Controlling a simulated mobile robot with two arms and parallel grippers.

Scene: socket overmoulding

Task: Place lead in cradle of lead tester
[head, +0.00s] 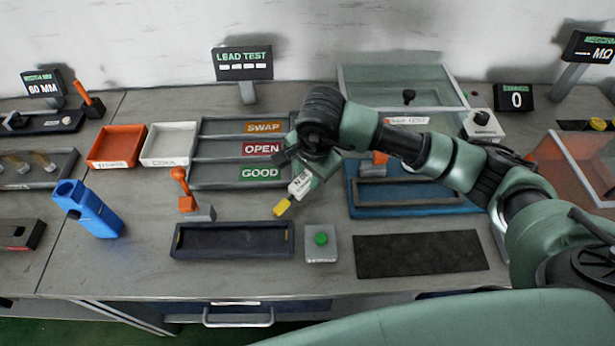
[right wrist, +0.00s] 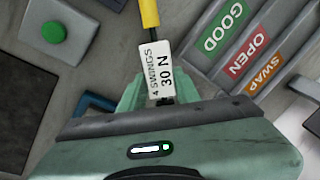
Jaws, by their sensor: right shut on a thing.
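The lead shows a yellow end (head: 283,207) and a white tag (head: 301,184) with print on it. In the right wrist view the yellow end (right wrist: 149,12) sticks out past the tag (right wrist: 157,68), which reads 30 N. My right gripper (head: 308,172) is shut on the lead and holds it above the bench, at the right edge of the sorting tray. The rest of the lead is hidden by the gripper. A dark open-topped trough (head: 233,252), possibly the tester's cradle, lies in front and looks empty. My left gripper is not in view.
A grey box with a green button (head: 320,243) stands right of the trough.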

